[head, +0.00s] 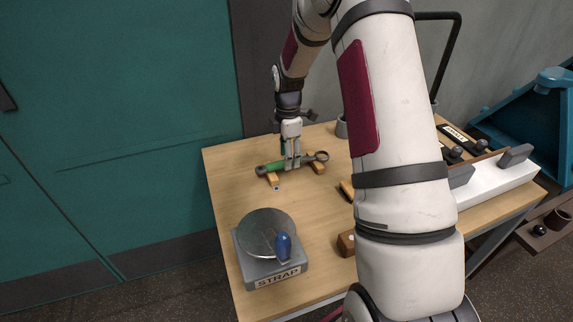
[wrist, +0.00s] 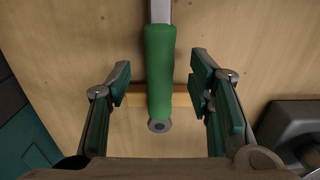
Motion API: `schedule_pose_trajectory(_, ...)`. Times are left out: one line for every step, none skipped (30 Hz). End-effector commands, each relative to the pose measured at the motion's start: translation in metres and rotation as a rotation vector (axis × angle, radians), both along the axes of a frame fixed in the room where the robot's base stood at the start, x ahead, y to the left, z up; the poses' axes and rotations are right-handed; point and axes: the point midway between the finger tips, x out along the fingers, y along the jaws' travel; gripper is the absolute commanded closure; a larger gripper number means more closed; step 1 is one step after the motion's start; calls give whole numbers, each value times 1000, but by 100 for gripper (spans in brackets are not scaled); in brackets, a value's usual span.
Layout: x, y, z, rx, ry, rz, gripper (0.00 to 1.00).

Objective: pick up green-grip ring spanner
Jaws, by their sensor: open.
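The green-grip ring spanner (head: 270,168) lies across two small wooden rests on the table, its ring end to the right in the head view. In the wrist view its green grip (wrist: 160,75) runs up the middle, with a round holed butt end at the bottom. My gripper (head: 291,166) is over the spanner, fingers pointing down. In the wrist view my gripper (wrist: 162,75) is open, one green-padded finger on each side of the grip, with a gap on both sides. The ring end is outside the wrist view.
A wooden rest (wrist: 181,100) crosses beneath the grip. A grey box marked STRAP (head: 277,280) with a round metal disc and a blue object stands at the table's (head: 222,170) front left. A white tray (head: 500,185) is at the right. My arm hides the middle right.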

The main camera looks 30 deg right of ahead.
Motion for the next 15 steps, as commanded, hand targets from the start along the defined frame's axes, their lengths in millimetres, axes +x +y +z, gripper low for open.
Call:
schedule_pose_trajectory(0,0,-8,0,2,0,52)
schedule_pose_trajectory(0,0,-11,0,1,0,52)
schedule_pose_trajectory(0,0,-14,0,1,0,52)
schedule_pose_trajectory(0,0,-15,0,1,0,52)
schedule_pose_trajectory(0,0,-16,0,1,0,52)
schedule_pose_trajectory(0,0,-17,0,0,0,52)
schedule_pose_trajectory(0,0,-17,0,0,0,52)
schedule_pose_trajectory(0,0,-17,0,0,0,52)
schedule_pose_trajectory(0,0,-17,0,0,0,52)
schedule_pose_trajectory(0,0,-17,0,0,0,52)
schedule_pose_trajectory(0,0,-17,0,0,0,52)
schedule_pose_trajectory(0,0,-17,0,0,0,52)
schedule_pose_trajectory(0,0,-17,0,0,0,59)
schedule_pose_trajectory(0,0,-17,0,0,0,66)
schedule_pose_trajectory(0,0,-17,0,0,0,75)
